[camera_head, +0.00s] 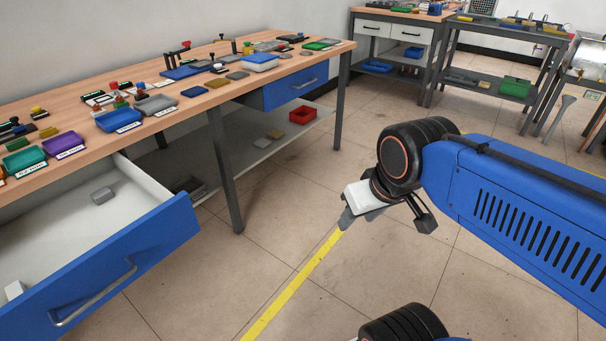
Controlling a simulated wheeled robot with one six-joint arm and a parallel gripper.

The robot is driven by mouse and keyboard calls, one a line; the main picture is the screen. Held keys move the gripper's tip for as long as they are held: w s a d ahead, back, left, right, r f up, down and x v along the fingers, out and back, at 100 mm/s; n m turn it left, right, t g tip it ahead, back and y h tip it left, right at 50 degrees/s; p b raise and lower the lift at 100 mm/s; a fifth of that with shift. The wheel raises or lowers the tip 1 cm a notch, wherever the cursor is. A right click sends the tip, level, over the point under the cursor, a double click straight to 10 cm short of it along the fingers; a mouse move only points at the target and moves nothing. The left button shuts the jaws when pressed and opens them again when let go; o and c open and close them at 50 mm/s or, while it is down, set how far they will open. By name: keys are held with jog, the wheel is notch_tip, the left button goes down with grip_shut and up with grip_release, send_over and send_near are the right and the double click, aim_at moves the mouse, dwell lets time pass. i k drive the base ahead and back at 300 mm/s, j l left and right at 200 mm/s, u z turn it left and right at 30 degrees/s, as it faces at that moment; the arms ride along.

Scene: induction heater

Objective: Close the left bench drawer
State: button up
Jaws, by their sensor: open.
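The left bench drawer (105,265) is pulled far out at the lower left of the head view. It has a blue front, white inner walls and a metal bar handle (92,297). A small grey block (102,195) and a white block at the left edge lie inside it. My gripper (385,222) hangs over the floor to the right of the drawer, well apart from it and empty. Its jaws are open; one finger points toward the drawer and the other is to the right.
The wooden bench (140,142) carries many small trays and parts. A second blue drawer (295,84) under its right part looks shut. A bench leg (225,170) stands right of the open drawer. The tiled floor between the drawer and my arm is clear, with a yellow line (292,287).

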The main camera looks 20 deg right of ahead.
aim_at(71, 254)
jog(key=u, duration=1.35)
jog(key=i+l+u, duration=0.15)
jog(key=l, duration=0.3)
jog(key=i+l+u, duration=0.15)
jog(key=l, duration=0.25)
jog(key=k, duration=0.05)
